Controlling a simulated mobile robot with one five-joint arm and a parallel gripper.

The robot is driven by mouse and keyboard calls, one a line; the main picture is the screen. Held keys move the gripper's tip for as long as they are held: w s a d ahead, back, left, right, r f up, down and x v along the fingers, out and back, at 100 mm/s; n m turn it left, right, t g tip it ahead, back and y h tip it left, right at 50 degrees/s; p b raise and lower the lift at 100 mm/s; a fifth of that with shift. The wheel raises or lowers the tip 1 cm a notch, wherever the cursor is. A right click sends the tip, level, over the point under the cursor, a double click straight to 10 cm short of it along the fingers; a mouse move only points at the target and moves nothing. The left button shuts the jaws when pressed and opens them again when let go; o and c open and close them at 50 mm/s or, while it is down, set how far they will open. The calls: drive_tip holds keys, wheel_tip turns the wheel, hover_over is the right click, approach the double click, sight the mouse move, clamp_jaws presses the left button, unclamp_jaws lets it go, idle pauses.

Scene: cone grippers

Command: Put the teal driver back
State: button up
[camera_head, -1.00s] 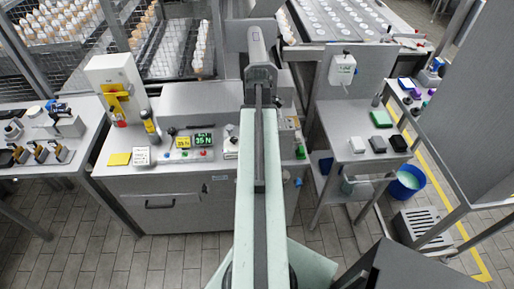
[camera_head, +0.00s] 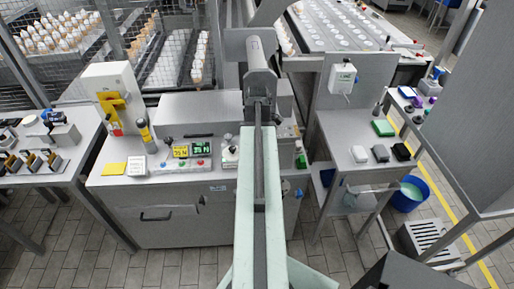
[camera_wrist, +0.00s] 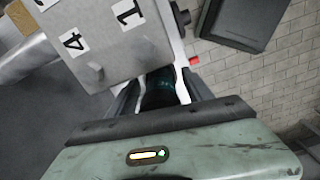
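In the head view my gripper and the driver are hidden behind my arm, which reaches over the workbench (camera_head: 165,200).
A yellow pad (camera_head: 113,169) and lit displays (camera_head: 190,150) are on the bench, left of my arm. A side table (camera_head: 345,135) with small blocks stands on the right, near a blue bucket (camera_head: 409,194). A dark box (camera_wrist: 237,20) shows top right in the wrist view.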

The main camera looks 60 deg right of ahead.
drive_tip(key=shift+r, duration=0.15)
wheel_tip(320, 180, up, 12)
drive_tip(key=p, duration=1.2)
drive_tip(key=shift+r, duration=0.15)
drive_tip(key=shift+w, duration=0.1)
drive_tip(key=w+a+m, duration=0.1)
drive_tip(key=w+a, duration=0.8)
drive_tip(key=a, duration=0.4)
drive_tip(key=w+a+m, duration=0.1)
drive_tip(key=w+a, duration=0.9)
drive_tip(key=a, duration=0.2)
drive_tip(key=w+a+m, duration=0.3)
drive_tip(key=a, duration=2.2)
wheel_tip(320, 180, down, 7)
drive_tip(key=b, duration=0.6)
drive_tip(key=shift+s, duration=0.1)
